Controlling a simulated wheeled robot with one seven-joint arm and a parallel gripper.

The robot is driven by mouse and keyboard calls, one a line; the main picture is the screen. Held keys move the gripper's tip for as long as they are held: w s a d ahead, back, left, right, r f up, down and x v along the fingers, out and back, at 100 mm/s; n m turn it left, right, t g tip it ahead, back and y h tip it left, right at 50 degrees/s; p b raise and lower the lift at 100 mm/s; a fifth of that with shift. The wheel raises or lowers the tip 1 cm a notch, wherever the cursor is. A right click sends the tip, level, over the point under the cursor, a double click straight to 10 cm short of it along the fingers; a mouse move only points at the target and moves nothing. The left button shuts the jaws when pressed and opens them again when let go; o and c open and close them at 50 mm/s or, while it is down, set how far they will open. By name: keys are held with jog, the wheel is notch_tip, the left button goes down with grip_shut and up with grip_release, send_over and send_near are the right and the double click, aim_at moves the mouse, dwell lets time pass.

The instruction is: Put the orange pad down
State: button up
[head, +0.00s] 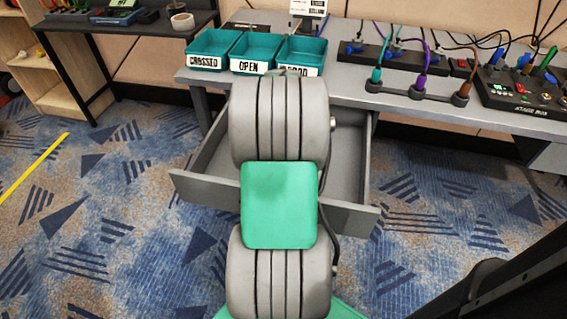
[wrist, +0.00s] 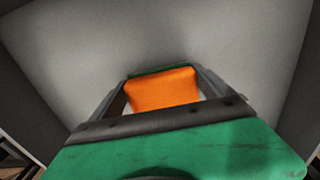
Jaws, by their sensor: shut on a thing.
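The orange pad (wrist: 162,92) is between the two fingers of my gripper (wrist: 163,74) in the wrist view. My gripper is shut on it. A dark green strip shows along the pad's far edge; I cannot tell what it belongs to. Behind the pad is the plain grey inside of a drawer. In the head view the open drawer (head: 350,160) is below the desk, and my arm covers its middle. My gripper and the pad are hidden there behind the arm. I cannot tell whether the pad touches the drawer floor.
Teal bins (head: 248,52) with labels stand on the grey desk (head: 345,78) above the drawer. Cables and a stage box (head: 522,88) are on the desk's right. A dark side table (head: 130,22) is at upper left.

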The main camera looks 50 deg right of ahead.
jog(key=shift+f, duration=0.1)
jog(key=shift+f, duration=0.15)
jog(key=o, duration=0.9)
